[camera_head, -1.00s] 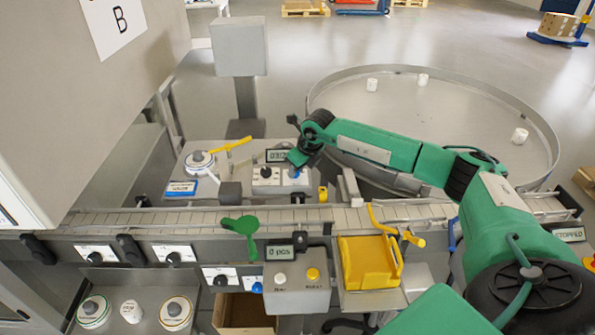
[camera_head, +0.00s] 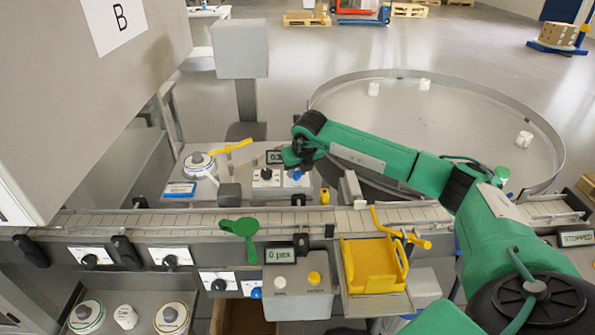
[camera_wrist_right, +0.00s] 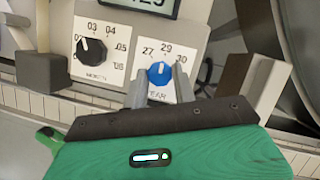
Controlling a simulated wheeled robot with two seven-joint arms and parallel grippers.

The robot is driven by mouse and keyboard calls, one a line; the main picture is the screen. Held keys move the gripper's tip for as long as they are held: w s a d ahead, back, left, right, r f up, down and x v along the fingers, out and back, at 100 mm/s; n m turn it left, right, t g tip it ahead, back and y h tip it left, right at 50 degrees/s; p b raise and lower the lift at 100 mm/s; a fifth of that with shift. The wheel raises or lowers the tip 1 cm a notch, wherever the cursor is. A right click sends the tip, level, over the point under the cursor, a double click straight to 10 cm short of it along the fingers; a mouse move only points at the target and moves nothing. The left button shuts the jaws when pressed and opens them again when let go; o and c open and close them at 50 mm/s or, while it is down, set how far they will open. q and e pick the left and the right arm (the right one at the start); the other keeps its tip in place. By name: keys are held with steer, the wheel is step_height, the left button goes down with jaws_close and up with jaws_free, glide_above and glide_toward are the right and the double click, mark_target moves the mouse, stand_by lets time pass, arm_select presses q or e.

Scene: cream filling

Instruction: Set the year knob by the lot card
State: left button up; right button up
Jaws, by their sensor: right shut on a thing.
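The blue year knob (camera_wrist_right: 160,73) sits on a white dial plate with 27, 29 and 30 readable; its white mark points roughly up. My right gripper (camera_wrist_right: 163,82) is shut on it, one finger on each side. In the head view, my right gripper (camera_head: 296,160) reaches the coding box from the right, and the blue knob (camera_head: 297,174) shows below it. The black month knob (camera_wrist_right: 91,50) points up and left. The display (camera_wrist_right: 138,5) above is cut off. A small blue-and-white card (camera_head: 180,189) lies left of the box; its text is unreadable. My left gripper is out of view.
A conveyor (camera_head: 170,221) runs in front of the box. A grey block (camera_wrist_right: 42,70) stands left of the dials. A yellow tray (camera_head: 372,265), a green paddle (camera_head: 240,227) and a round table (camera_head: 430,110) are nearby.

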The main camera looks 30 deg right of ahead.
steer(key=shift+r, duration=0.15)
steer(key=o, duration=1)
steer(key=b+v, duration=0.3)
steer(key=v, duration=1)
steer(key=shift+s+r, duration=0.15)
steer(key=shift+r, duration=0.2)
